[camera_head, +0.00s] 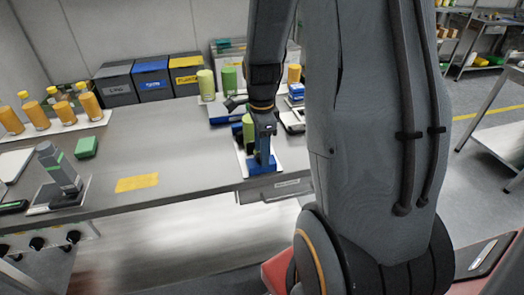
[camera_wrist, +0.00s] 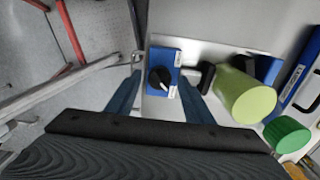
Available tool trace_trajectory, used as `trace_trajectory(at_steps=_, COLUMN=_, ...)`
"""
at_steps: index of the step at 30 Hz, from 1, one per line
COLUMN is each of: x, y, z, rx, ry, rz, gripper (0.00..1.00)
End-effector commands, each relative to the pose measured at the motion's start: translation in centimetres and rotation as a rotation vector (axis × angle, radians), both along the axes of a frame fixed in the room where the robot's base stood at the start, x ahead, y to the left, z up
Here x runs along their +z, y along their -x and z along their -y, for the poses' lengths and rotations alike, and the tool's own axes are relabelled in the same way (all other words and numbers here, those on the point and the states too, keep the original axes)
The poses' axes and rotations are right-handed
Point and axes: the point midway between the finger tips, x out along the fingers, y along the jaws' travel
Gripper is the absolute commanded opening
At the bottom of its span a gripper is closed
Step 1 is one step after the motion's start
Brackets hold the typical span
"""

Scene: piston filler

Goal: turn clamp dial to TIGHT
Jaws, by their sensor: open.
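The clamp dial (camera_wrist: 161,78) is a round black knob with a pale pointer mark. It sits on a blue block (camera_wrist: 164,49) with small white labels, too small to read. The pointer slants toward the lower right in the wrist view. My gripper (camera_wrist: 160,92) is open, with one blue finger on each side of the dial and visible gaps between. I cannot tell whether the fingertips are level with the knob. In the head view my gripper (camera_head: 262,160) points down at the bench's front edge and hides the dial.
A yellow-green cylinder (camera_wrist: 245,93) and a dark clamp part (camera_wrist: 205,75) stand close right of the dial. In the head view, bins (camera_head: 151,78) line the back, and the bench around the yellow label (camera_head: 137,183) is clear.

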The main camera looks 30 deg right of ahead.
Motion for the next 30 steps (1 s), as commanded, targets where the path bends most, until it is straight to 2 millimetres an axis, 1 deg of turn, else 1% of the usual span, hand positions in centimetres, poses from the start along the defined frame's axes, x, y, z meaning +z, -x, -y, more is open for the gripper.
trace_trajectory(at_steps=21, x=5.7, y=-0.1, z=0.1, rx=-0.001, ry=0.001, rz=0.004, gripper=0.47)
trace_trajectory(at_steps=30, x=7.2, y=0.0, z=0.1, rx=-0.001, ry=0.000, rz=0.001, gripper=0.47)
